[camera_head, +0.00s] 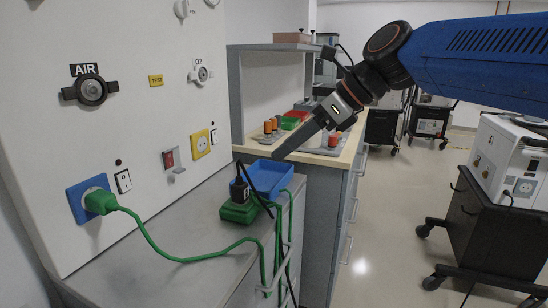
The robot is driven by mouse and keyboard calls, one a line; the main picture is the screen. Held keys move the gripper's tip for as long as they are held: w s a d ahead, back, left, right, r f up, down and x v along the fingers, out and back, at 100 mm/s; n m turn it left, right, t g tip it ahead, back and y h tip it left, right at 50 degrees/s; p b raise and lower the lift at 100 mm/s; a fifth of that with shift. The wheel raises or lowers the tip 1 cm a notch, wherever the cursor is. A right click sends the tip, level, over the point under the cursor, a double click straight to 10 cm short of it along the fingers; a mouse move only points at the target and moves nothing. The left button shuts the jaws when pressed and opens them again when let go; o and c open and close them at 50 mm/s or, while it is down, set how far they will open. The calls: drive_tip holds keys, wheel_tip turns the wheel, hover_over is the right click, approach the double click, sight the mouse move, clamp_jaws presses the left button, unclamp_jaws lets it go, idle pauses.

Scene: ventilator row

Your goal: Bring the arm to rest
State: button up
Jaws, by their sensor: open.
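My blue arm (470,55) reaches in from the right edge at the top of the view. Its dark wrist bends down to the left. My gripper (281,152) points down and left, in the air in front of the far bench and above the blue tray. I see it from the side, so the gap between the fingers is hard to make out, but it is open and nothing shows in it.
A white wall panel has a blue socket with a green plug (101,202); its green cable crosses the grey counter (170,275). A green block with a black plug (239,208) stands beside a blue tray (285,179). Wheeled carts (495,230) stand right. The middle floor (385,225) is clear.

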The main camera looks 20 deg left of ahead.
drive_tip(key=s+d+f+n+t+h, duration=0.1)
drive_tip(key=d+f+n, duration=0.25)
drive_tip(key=d, duration=0.65)
drive_tip(key=s+d+f+n+t+h, duration=0.15)
drive_tip(key=d+f, duration=0.35)
drive_tip(key=d, duration=0.5)
drive_tip(key=d+f+n+t+h, duration=0.2)
drive_tip(key=d+f+n, duration=0.15)
drive_tip(key=d, duration=0.65)
drive_tip(key=s+d+f+n+h, duration=0.2)
drive_tip(key=s+d+f+n, duration=0.2)
drive_tip(key=s+d+f, duration=0.2)
drive_tip(key=s+d+f+n+h, duration=0.2)
drive_tip(key=s+d+f+n, duration=0.3)
drive_tip(key=d+f, duration=0.5)
drive_tip(key=shift+s+d+f+t+h, duration=0.35)
drive_tip(key=shift+s+d, duration=0.15)
drive_tip(key=shift+d, duration=0.75)
drive_tip(key=shift+r, duration=0.1)
